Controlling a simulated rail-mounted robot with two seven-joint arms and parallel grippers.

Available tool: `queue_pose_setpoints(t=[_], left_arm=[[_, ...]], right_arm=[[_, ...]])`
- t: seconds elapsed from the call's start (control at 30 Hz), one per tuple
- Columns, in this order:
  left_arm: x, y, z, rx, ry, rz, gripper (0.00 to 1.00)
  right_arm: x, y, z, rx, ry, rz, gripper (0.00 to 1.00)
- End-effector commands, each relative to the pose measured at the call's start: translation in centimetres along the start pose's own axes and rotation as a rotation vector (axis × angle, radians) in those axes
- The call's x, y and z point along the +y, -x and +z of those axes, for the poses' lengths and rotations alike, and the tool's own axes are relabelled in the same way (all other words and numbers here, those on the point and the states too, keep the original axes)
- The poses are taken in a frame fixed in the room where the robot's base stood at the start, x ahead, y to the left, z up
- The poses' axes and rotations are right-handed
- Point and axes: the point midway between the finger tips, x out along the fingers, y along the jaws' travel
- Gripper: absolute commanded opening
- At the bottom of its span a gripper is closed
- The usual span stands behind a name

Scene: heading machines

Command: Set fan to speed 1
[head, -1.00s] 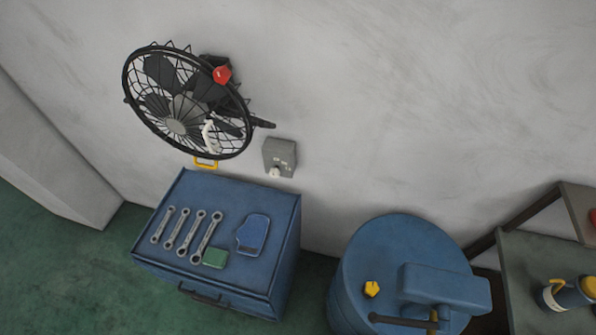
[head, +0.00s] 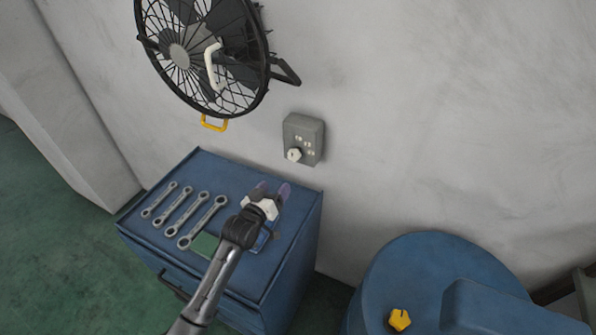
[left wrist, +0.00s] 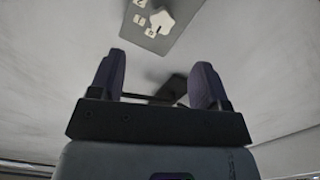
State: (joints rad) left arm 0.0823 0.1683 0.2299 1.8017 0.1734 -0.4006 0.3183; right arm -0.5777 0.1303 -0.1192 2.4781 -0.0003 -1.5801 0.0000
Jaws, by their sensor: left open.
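The black caged fan (head: 205,50) is mounted on the wall at the upper left of the head view. Its grey control box (head: 304,138) is on the wall to the right of and below it, with a white knob (head: 294,155) at its lower left and small white marks beside the knob. My left gripper (head: 272,190) is open and empty, over the blue cabinet and below the box, apart from the knob. In the left wrist view, the box (left wrist: 163,30) and knob (left wrist: 161,20) show at the top, beyond the open fingers (left wrist: 158,82). My right gripper is not in view.
The blue cabinet (head: 158,241) holds several wrenches (head: 182,211) and a green block (head: 206,245) partly hidden by my arm. A blue drum (head: 430,262) with a yellow knob (head: 399,319) stands at the lower right. The wall around the box is clear.

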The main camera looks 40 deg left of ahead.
Motion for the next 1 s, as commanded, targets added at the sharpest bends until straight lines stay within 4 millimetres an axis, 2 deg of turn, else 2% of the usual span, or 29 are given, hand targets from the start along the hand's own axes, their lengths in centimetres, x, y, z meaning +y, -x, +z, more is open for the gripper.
queue_pose_setpoints(t=[0.03, 0.27, 0.7, 1.0], left_arm=[[-0.5, -0.5, 0.2, 0.022, 0.011, 0.0, 0.7], [-0.8, -2.6, -0.5, 0.06, 0.029, 0.002, 0.7], [-0.9, -10.6, -1.0, 0.058, 0.028, 0.002, 0.7], [-0.8, -13.9, -1.1, 0.058, 0.027, 0.002, 0.7]], right_arm=[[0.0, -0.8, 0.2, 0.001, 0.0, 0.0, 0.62], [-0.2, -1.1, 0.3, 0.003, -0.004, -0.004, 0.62], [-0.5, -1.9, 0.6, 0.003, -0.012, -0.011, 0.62], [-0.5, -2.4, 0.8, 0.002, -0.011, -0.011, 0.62]])
